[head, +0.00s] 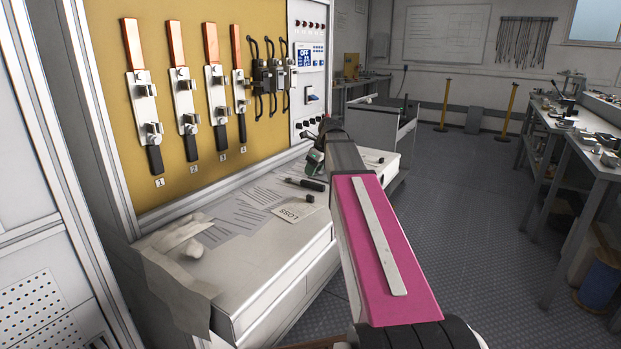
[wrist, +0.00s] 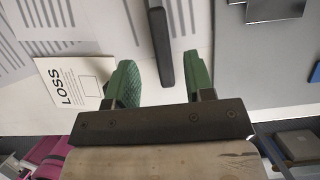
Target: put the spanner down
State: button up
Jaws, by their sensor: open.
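A dark, bar-like tool (wrist: 158,45) lies on the white worktop in the wrist view, its near end between my fingers. It may be the spanner, but its head is out of that view. A dark-handled item (head: 306,184) on the worktop in the head view looks like the same tool. My gripper (wrist: 160,60) has green fingers spread apart, with visible gaps on both sides of the bar. In the head view my gripper (head: 315,158) is over the worktop's right part, mostly hidden by my arm.
A yellow panel (head: 187,60) with several copper-tipped switches rises behind. A cluttered bench (head: 590,148) stands right; the floor between is open.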

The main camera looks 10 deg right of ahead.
jog(key=v, duration=0.6)
jog(key=shift+s+r, duration=0.1)
